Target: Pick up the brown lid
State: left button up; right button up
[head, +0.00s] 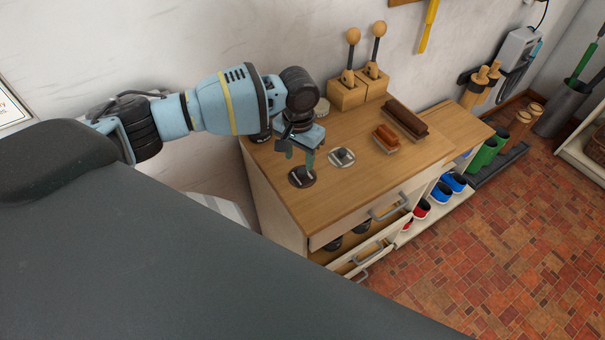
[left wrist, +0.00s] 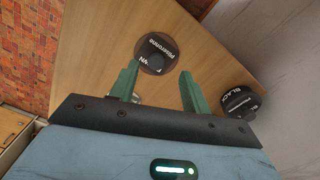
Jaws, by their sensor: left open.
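The brown lid (head: 301,177) is a dark, round disc with a printed label, near the left front edge of the wooden cabinet top (head: 370,172). In the left wrist view the lid (left wrist: 153,62) lies just beyond the fingertips, roughly between them, its label ending in "WN". My left gripper (head: 299,160) is open and empty, pointing down above and close to the lid. Its two green fingers also show in the left wrist view (left wrist: 160,75). A black tin (left wrist: 240,103) labelled "BLACK" sits right of the fingers. My right gripper is out of view.
A grey-labelled tin or lid (head: 342,157) is right of the brown lid. Brushes (head: 386,135) and wooden stands (head: 347,92) are farther back. Drawers (head: 365,240) are partly open below. A shelf with shoes (head: 440,195) is at the right.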

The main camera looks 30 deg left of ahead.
aim_at(302, 170)
pick_arm(q)
jog(key=f, duration=0.3)
jog(key=shift+w+d+f, duration=0.3)
jog(key=shift+w+f, duration=0.05)
jog(key=shift+f, duration=0.6)
grip_shut()
